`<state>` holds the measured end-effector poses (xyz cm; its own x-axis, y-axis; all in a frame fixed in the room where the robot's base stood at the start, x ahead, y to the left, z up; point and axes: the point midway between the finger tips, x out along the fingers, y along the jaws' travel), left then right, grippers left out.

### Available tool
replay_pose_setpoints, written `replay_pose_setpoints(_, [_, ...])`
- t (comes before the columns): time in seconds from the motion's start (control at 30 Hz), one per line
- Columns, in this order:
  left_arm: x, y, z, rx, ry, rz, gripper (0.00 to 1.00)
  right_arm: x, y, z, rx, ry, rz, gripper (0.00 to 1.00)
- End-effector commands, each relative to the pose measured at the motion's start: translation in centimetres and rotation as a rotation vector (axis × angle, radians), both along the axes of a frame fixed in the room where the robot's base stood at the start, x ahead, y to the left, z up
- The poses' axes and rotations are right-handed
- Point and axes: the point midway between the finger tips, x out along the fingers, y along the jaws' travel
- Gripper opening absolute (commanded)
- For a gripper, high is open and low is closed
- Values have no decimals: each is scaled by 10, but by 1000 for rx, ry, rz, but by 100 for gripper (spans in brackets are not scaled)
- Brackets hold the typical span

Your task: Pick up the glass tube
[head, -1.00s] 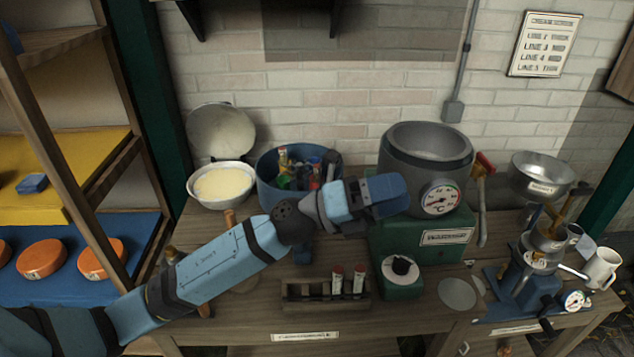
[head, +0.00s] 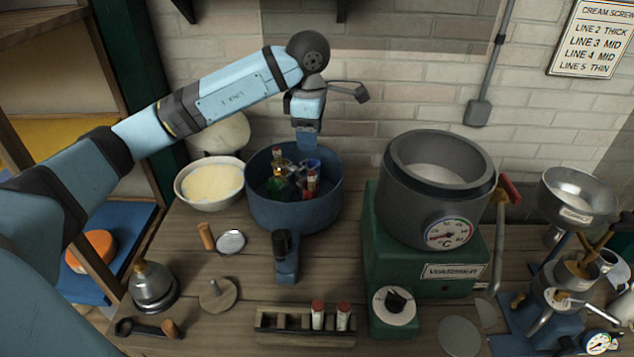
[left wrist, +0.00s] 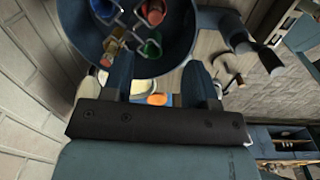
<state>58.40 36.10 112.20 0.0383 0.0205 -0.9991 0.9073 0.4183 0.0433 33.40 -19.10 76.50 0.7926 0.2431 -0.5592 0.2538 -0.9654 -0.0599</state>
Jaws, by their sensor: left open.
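My left gripper (head: 306,144) points down over the blue tub (head: 262,212), open and empty. In the left wrist view its two fingers (left wrist: 157,75) are apart, with the tub (left wrist: 80,28) beyond them. The tub holds several small glass vessels, among them a red-capped one (head: 311,183) and a green one (head: 275,187). I cannot tell whether any of these is the glass tube. Two red-capped tubes, a left one (head: 318,316) and a right one (head: 343,317), stand upright in the wooden rack (head: 275,322) at the bench front. My right gripper is not in view.
A bowl of cream (head: 210,183) stands left of the tub. A green machine with a grey drum (head: 437,190) stands to the right. A blue stand (head: 286,262), metal bell-shaped piece (head: 152,287) and wooden-handled tool (head: 150,328) occupy the front. A separator (head: 575,270) is far right.

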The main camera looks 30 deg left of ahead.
Motion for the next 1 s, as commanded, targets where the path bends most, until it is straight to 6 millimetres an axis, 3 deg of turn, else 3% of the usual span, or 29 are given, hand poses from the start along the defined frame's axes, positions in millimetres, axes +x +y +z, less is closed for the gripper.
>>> replay_pose_setpoints(0.1, [0, 0, -27, -2, 6, 0, 53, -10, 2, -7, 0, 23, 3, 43])
replay_pose_setpoints(0.3, [2, 0, -58, -3, 3, 0, 53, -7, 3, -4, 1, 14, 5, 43])
replay_pose_setpoints(0.57, [4, 1, -73, -3, 3, -1, 53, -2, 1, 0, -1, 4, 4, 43])
replay_pose_setpoints(0.83, [10, 5, -111, -4, 5, 0, 53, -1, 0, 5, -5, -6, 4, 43])
replay_pose_setpoints(1.0, [11, 5, -117, -3, 0, -1, 53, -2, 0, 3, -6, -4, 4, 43])
